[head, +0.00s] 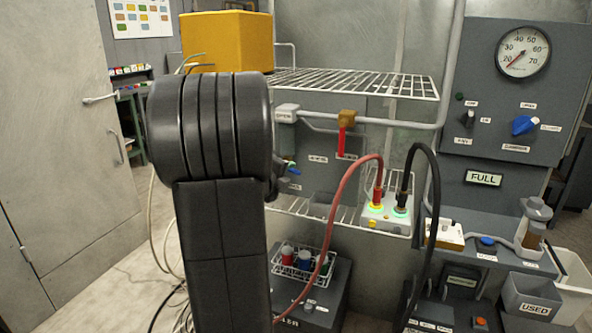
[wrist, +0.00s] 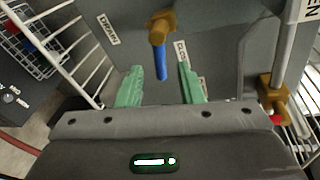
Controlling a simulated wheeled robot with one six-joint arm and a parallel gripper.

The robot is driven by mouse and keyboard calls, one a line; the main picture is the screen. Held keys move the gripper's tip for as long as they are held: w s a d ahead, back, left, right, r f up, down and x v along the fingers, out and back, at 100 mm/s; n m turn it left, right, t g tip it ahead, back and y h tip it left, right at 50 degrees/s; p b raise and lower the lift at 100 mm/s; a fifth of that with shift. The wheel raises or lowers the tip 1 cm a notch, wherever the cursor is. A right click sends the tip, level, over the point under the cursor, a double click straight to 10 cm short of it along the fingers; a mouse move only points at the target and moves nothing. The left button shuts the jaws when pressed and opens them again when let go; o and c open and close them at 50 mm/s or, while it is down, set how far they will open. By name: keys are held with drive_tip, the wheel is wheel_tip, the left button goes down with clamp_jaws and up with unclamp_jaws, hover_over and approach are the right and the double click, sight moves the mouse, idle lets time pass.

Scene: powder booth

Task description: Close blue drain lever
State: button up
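In the wrist view, the blue drain lever (wrist: 161,62) hangs from a brass valve body (wrist: 158,28) on a grey panel. It points down in that picture. My gripper (wrist: 160,84) is open, its two green fingers spread on either side below the lever's tip, with a gap showing on both sides. No contact is visible. A DRAIN label (wrist: 108,28) lies left of the valve. Another label (wrist: 181,50), partly hidden by the right finger, lies right of it. In the head view, my arm hides most of this area and the valve.
A red lever (head: 342,141) on a brass valve (head: 347,117) is beside the area. A wire shelf (head: 350,84) with a yellow box (head: 232,40) is above. A wire rack (head: 302,262) of bottles stands below. Red (head: 335,205) and black (head: 433,200) hoses loop to the right.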

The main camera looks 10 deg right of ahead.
sight(292, 171)
drive_tip(key=x, duration=0.6)
drive_tip(key=shift+c, duration=0.2)
clamp_jaws()
